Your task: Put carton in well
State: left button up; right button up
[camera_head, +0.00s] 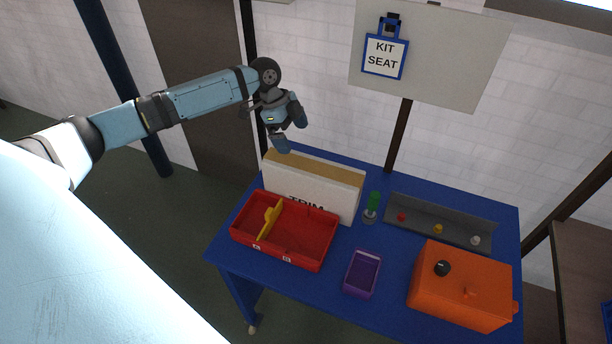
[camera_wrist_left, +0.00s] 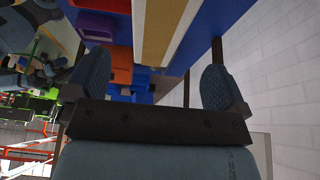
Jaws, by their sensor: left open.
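The carton (camera_head: 308,196), a white box with a tan top and the word TRIM, stands upright on the blue cart at the back left, behind a red tray. Its tan top also shows between my fingers in the left wrist view (camera_wrist_left: 164,30). My left gripper (camera_head: 289,128) is open and empty, above the carton's left end and apart from it. The red tray (camera_head: 322,225) has a yellow divider (camera_head: 268,220) that splits it into a small left and a larger right compartment; both look empty. I cannot tell which place is the well. My right gripper is not in view.
A purple bin (camera_head: 362,273) stands front centre, and an orange box (camera_head: 462,287) with a black knob front right. A green-topped item (camera_head: 373,204) stands right of the carton. A grey trough (camera_head: 458,226) holds small coloured pieces. A KIT SEAT sign (camera_head: 385,55) hangs behind the cart.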

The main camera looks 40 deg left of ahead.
aim_at(310, 166)
pick_arm(q)
jog(key=shift+w+f, duration=0.1)
jog(key=shift+f, duration=0.05)
jog(key=p+x, duration=0.1)
jog(key=x, duration=0.6)
jog(key=shift+d, duration=0.25)
jog(key=shift+d+f, duration=0.2)
jog(key=shift+f, duration=0.25)
jog(key=shift+d+f+p, duration=0.2)
jog(key=shift+f+p, duration=0.05)
jog(key=shift+p, duration=0.1)
jog(key=p+x, duration=0.1)
jog(key=x, duration=0.2)
jog(key=shift+w+d+f, duration=0.2)
jog(key=shift+d+f, duration=0.05)
jog(key=shift+f, duration=0.05)
jog(key=shift+d+f, duration=0.1)
jog(key=shift+f, duration=0.3)
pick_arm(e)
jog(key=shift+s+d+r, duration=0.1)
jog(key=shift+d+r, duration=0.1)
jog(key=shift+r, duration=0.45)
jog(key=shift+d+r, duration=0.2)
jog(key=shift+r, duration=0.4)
pick_arm(q)
jog(key=shift+c, duration=0.2)
